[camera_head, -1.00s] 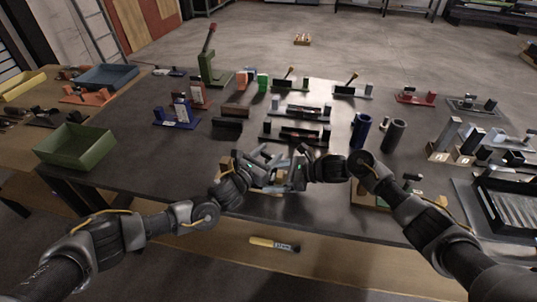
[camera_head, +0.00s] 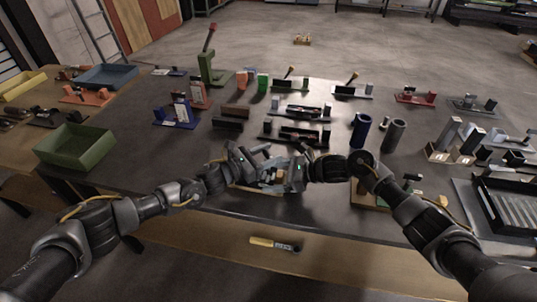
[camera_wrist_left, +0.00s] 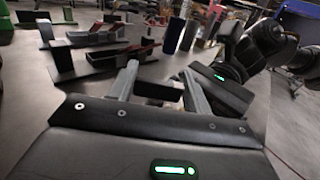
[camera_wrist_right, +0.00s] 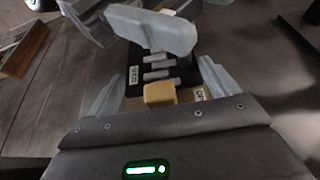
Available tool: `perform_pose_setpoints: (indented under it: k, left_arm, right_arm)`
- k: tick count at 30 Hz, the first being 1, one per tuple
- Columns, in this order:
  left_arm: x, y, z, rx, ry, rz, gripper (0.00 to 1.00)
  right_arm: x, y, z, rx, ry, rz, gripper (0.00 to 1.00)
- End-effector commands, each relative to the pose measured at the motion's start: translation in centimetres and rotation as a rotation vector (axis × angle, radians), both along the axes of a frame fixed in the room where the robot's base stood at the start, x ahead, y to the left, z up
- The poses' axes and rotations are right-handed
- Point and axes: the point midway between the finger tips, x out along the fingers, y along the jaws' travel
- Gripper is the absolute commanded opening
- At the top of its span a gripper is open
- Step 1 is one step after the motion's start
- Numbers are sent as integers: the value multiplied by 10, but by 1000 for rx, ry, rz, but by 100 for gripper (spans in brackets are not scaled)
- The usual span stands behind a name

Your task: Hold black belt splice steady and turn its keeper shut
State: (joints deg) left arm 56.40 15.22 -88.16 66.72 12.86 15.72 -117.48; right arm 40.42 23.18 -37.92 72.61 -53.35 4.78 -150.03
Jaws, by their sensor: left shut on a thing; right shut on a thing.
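The black belt splice (camera_wrist_right: 157,62) shows in the right wrist view as a black body with silver cross rods, pale labels and a yellow block (camera_wrist_right: 160,93). My right gripper (camera_head: 287,176) is shut on the splice, with one finger on either side in its wrist view. My left gripper (camera_head: 256,158) comes in from the left, higher and tilted; a pale finger of it (camera_wrist_right: 150,28) covers the splice's far end. In the left wrist view its fingers are closed about a dark grey bar (camera_wrist_left: 158,90), seemingly the keeper. The grippers hide most of the splice in the head view.
Holders with bars (camera_head: 296,133) stand just behind the grippers. A blue cylinder (camera_head: 361,130) and a grey one (camera_head: 394,135) stand at right. A green tray (camera_head: 75,147) is at left. The left middle of the table is clear.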

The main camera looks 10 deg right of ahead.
Motion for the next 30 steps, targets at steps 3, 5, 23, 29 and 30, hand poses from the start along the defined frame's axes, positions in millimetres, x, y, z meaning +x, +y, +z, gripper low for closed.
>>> perform_pose_setpoints:
  k: [3, 5, 23, 29, 30]
  left_arm:
    - [0, -1, 1, -3, 0, -1, 26]
    - [0, -1, 1, -3, 0, -1, 51]
    - [0, 0, 18, -2, -2, 1, 71]
    - [0, 0, 57, -3, -4, -1, 71]
    - [0, 0, 64, -2, -3, 0, 71]
  right_arm:
    - [-1, 0, -3, -4, 3, 1, 48]
    - [-1, 0, -3, -4, 3, 1, 48]
    - [-1, 0, -3, -4, 3, 1, 48]
    - [-1, -1, -3, -4, 3, 1, 48]
    - [-1, 0, -3, -4, 3, 1, 48]
